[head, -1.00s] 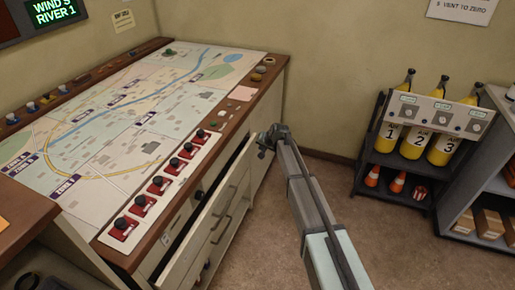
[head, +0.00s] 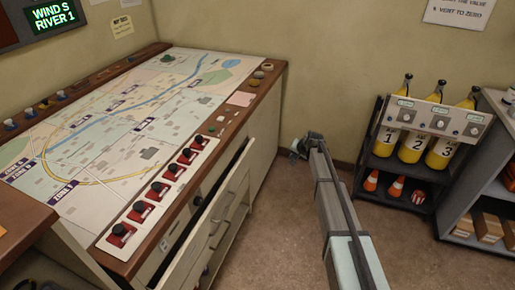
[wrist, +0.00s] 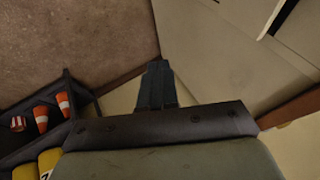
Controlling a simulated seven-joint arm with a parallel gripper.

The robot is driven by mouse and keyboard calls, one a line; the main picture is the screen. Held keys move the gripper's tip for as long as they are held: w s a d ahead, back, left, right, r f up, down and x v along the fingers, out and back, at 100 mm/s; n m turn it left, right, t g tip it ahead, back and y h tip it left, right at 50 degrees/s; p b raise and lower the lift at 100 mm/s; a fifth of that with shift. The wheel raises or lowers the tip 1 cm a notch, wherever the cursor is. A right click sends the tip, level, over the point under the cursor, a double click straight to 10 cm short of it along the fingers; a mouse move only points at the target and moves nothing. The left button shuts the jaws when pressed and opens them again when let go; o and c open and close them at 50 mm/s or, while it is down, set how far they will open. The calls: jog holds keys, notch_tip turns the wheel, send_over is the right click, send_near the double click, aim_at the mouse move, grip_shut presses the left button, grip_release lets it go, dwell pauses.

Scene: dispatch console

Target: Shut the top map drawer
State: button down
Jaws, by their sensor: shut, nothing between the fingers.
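The top map drawer (head: 232,189) sticks out from the cream map console (head: 268,120) in the head view. A dark gap shows between its pale front and the cabinet under the wooden rim. My gripper (head: 297,152) is to the right of the console, apart from the drawer front, past its far end. In the wrist view the fingers (wrist: 157,84) are together with nothing between them. Pale cabinet panels (wrist: 205,45) lie beyond them, with a dark gap at the upper right. Part of the drawer front is hard to make out there.
Red switches (head: 157,190) line the console's front edge, beside the map (head: 130,120). A dark rack (head: 375,165) with yellow cylinders (head: 412,145) and small orange cones (head: 396,187) stands at right, beside a grey shelf (head: 465,215).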

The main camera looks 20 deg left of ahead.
jog(key=w+d+f+m+y, duration=0.1)
jog(key=w+d+f+m, duration=0.1)
jog(key=w+f, duration=0.15)
jog(key=n+g+y, duration=0.3)
jog(key=g+y, duration=0.2)
jog(key=y, duration=0.4)
send_near(251, 147)
jog(key=x, duration=0.4)
jog(key=shift+s+a+f, duration=0.1)
jog(key=shift+a+f, duration=0.1)
jog(key=shift+a, duration=0.1)
jog(key=shift+a+h, duration=0.3)
jog(key=shift+a, duration=0.6)
jog(key=shift+a, duration=2.65)
